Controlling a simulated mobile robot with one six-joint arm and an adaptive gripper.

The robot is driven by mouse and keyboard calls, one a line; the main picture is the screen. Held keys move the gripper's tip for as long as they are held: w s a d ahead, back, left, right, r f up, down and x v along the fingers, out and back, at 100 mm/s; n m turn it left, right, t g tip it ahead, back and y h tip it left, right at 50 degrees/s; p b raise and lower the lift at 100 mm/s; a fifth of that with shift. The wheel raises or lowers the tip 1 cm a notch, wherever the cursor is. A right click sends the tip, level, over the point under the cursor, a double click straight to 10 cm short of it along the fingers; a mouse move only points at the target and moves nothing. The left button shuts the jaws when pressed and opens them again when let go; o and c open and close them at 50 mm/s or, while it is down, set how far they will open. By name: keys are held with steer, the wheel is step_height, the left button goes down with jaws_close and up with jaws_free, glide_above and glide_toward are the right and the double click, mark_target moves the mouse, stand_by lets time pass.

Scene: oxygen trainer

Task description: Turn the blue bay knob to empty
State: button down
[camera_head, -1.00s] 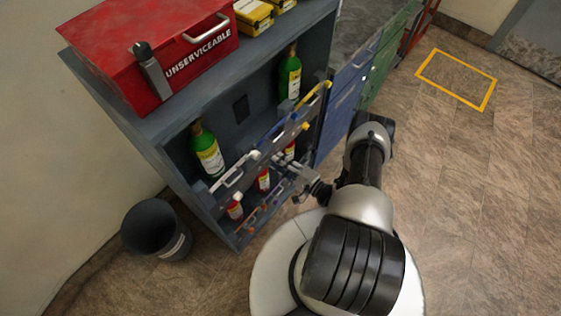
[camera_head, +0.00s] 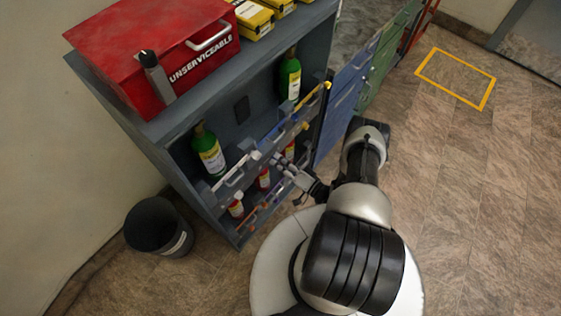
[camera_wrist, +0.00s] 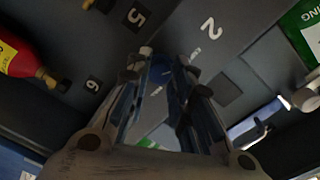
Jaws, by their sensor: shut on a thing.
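The blue bay knob (camera_wrist: 159,72) shows between my fingertips in the wrist view, on a dark grey panel. Small white lettering is on the panel beside it, too small to read surely. My gripper (camera_wrist: 163,64) is shut on the knob, one finger on each side. The fingers hide much of the knob, and I cannot tell which mark it points to. In the head view my gripper (camera_head: 281,163) is at the front of the grey cabinet (camera_head: 185,185); the knob cannot be made out there.
Large numbers 2, 5 and 6 mark the panel. A red bottle (camera_wrist: 20,58) is at left in the wrist view. Green bottles (camera_head: 208,150) stand in the cabinet behind handled bars. A red box (camera_head: 135,50) sits on top. A dark bin (camera_head: 155,227) stands left; floor at right is clear.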

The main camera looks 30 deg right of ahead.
stand_by(0.3)
steer(key=c, duration=1.4)
jaws_free()
steer(key=shift+s+d, duration=0.1)
steer(key=v, duration=1.1)
steer(key=shift+s, duration=0.4)
